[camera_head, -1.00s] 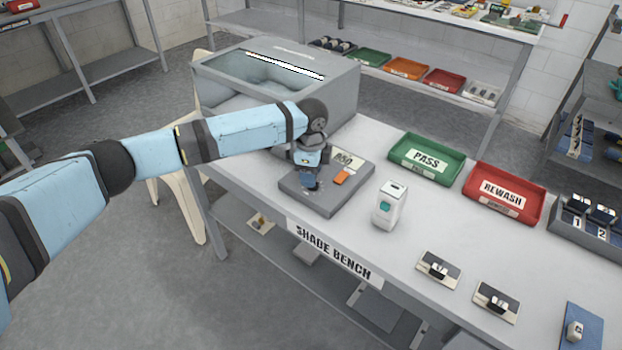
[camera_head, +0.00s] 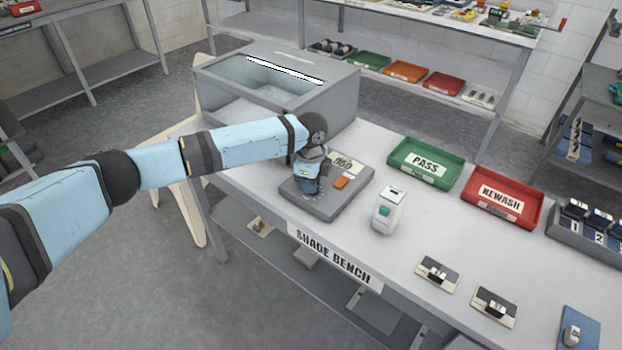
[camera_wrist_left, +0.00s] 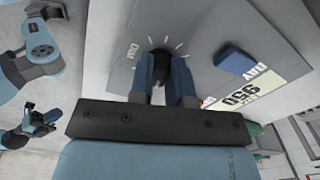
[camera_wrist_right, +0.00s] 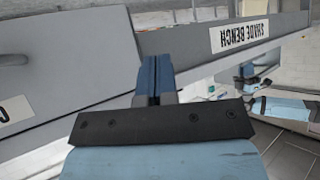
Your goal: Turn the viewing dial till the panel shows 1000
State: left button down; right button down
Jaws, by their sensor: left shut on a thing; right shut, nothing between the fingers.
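The viewing dial (camera_wrist_left: 160,58) is a dark round knob with pale tick marks around it, on a grey base plate (camera_head: 335,206) on the bench. My left gripper (camera_wrist_left: 163,75) is shut on the dial from above; in the head view the gripper (camera_head: 308,185) hides most of the dial. A pale panel (camera_wrist_left: 247,94) beside it reads 950 in the left wrist view; its digits are too small to read surely in the head view. My right gripper (camera_wrist_right: 154,75) is shut and empty by the bench's front edge, outside the head view.
A grey glass-topped box (camera_head: 335,95) stands behind. A white device (camera_head: 387,210), green PASS tray (camera_head: 455,180) and red REWASH tray (camera_head: 535,215) stand to the right.

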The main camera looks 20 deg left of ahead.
pick_arm(q)
jog(key=shift+r+m+p, duration=0.15)
jog(key=shift+m+p, duration=0.45)
jog(key=shift+m, duration=0.2)
jog(key=c, duration=1.1)
grip_release()
jog(key=shift+r, duration=0.1)
notch_tip(320, 180, up, 13)
jog(key=shift+r+p, duration=0.15)
jog(key=shift+p, duration=0.25)
